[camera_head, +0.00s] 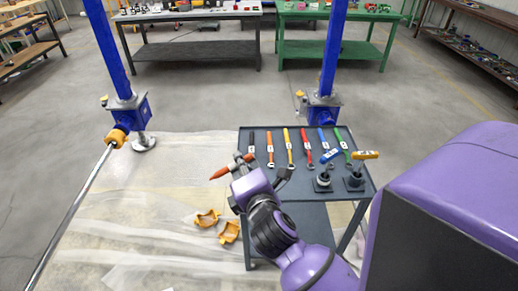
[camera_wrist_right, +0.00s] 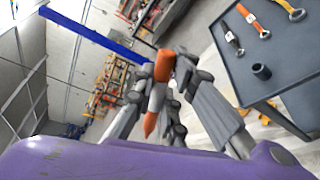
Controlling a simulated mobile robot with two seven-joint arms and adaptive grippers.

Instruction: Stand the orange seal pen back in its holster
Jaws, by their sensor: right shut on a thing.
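The orange seal pen (camera_head: 222,172) is in my right gripper (camera_head: 243,164) in the head view, off the trolley's left edge. It points left, its tip slightly lower. In the right wrist view the pen (camera_wrist_right: 164,66) sits between the fingers of my right gripper (camera_wrist_right: 160,82), which are shut on it; a grey band crosses its middle. A small dark open cup (camera_wrist_right: 261,71), which looks like the holster, stands on the trolley top in the wrist view, apart from the pen. I cannot make this cup out surely in the head view. My left gripper is out of view.
Blue jack posts (camera_head: 108,50) rise behind. Orange brackets (camera_head: 207,218) lie on the floor sheet. Air left of the trolley is free.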

